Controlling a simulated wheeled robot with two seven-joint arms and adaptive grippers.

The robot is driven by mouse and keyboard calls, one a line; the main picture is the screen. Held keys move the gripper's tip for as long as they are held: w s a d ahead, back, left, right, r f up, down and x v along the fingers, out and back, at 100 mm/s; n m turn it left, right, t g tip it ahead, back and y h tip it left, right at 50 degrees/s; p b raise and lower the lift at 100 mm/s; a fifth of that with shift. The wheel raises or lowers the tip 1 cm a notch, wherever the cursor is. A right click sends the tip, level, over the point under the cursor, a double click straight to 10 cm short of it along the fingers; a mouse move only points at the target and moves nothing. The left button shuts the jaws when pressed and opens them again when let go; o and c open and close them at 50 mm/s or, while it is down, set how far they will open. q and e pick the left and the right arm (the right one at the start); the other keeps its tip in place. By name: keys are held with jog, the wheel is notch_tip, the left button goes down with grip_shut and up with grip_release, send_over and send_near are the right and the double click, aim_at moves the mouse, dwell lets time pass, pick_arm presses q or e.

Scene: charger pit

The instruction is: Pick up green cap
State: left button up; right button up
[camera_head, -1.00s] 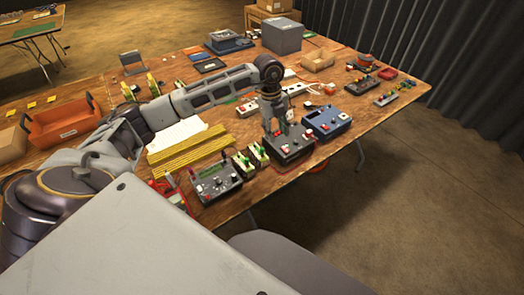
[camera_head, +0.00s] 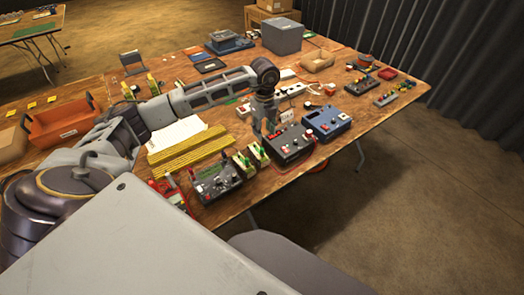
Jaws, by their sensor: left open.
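Two small pale blocks with green tops stand side by side near the table's front edge. Green shows on the left block (camera_head: 244,161) and the right block (camera_head: 260,151); I cannot tell whether either is the green cap. My left gripper (camera_head: 267,133) points down, open, just above and behind the right block, beside the dark control box (camera_head: 293,145). Its fingertips are small and partly unclear, and I see no contact with the blocks. My right gripper is not in view.
A grey control box (camera_head: 216,183) stands left of the blocks, and a blue box (camera_head: 326,122) stands to the right. Yellow strips (camera_head: 185,148) lie behind the grey box. An orange tray (camera_head: 62,123) sits at the far left. The wooden table (camera_head: 262,182) has a bare front strip.

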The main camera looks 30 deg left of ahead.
pick_arm(q)
send_over(263, 149)
jog(key=f, duration=0.5)
jog(key=shift+w+f, duration=0.25)
jog(key=shift+f, duration=0.1)
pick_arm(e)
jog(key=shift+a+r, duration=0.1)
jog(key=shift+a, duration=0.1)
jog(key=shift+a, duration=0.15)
pick_arm(q)
jog(key=shift+s+a+f+p, duration=0.15)
jog(key=shift+f+p, duration=0.1)
jog(key=shift+f, duration=0.75)
jog(key=shift+s+d+f+p, duration=0.1)
jog(key=shift+s+f+p, duration=0.1)
jog(key=shift+f, duration=0.75)
jog(key=shift+w+f, duration=0.1)
jog(key=shift+f, duration=0.55)
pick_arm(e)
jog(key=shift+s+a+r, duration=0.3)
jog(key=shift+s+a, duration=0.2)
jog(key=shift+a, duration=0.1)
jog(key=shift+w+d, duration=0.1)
